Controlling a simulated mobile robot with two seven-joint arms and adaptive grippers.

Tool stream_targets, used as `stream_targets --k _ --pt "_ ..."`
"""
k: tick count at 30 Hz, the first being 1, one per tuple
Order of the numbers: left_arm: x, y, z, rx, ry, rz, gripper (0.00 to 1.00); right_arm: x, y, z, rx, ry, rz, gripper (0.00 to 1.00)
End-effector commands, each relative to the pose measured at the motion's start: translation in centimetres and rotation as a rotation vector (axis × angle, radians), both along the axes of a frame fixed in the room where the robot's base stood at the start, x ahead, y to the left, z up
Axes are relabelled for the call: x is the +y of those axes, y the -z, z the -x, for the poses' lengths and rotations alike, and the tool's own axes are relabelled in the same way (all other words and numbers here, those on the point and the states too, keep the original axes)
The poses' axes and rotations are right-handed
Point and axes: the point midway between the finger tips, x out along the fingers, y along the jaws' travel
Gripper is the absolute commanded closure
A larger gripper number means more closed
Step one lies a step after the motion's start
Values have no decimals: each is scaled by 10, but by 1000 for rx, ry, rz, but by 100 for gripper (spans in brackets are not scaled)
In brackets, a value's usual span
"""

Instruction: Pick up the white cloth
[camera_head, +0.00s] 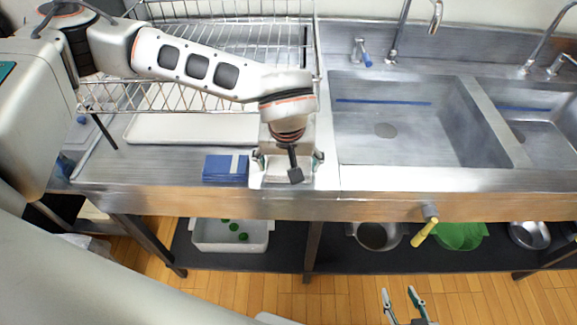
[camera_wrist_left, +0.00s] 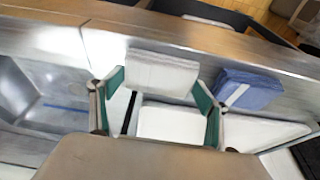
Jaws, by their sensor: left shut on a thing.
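The white cloth (camera_wrist_left: 160,74) is folded and lies between the two green-padded fingers of my left gripper (camera_wrist_left: 160,92) in the left wrist view. In the head view my left gripper (camera_head: 288,165) points down at the front of the counter, shut on the cloth (camera_head: 270,182), with a finger at either side. Much of the cloth is hidden there by the wrist. Whether it is clear of the counter cannot be told. My right gripper (camera_head: 406,298) is at the bottom of the head view, its fingers apart and empty, over the floor.
A folded blue cloth (camera_head: 225,168) lies just left of my left gripper. Behind are a white tray (camera_head: 190,128) and a wire rack (camera_head: 240,35). Sinks (camera_head: 400,130) are at the right. A white bin (camera_head: 230,246) and a green bowl (camera_head: 460,237) sit on the lower shelf.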

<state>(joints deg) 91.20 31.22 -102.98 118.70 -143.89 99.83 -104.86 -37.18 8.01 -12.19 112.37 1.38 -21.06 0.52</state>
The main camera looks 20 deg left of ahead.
Motion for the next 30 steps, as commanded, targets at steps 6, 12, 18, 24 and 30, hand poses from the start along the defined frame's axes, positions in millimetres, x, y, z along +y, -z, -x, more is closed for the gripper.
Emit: stream_targets --k 6,12,18,24,30 --pt "0 -4 0 -1 0 1 44 0 0 0 0 0 0 60" --pt "0 -25 -1 -4 0 1 44 0 -1 0 0 0 0 60" --pt "0 -67 -1 -6 1 0 44 0 -2 -1 -2 1 0 60" --pt "0 -114 -1 -6 -1 1 44 0 -4 -1 -3 0 0 60" --pt "0 -159 -1 -5 -1 1 44 0 -6 -2 -4 0 -1 60"
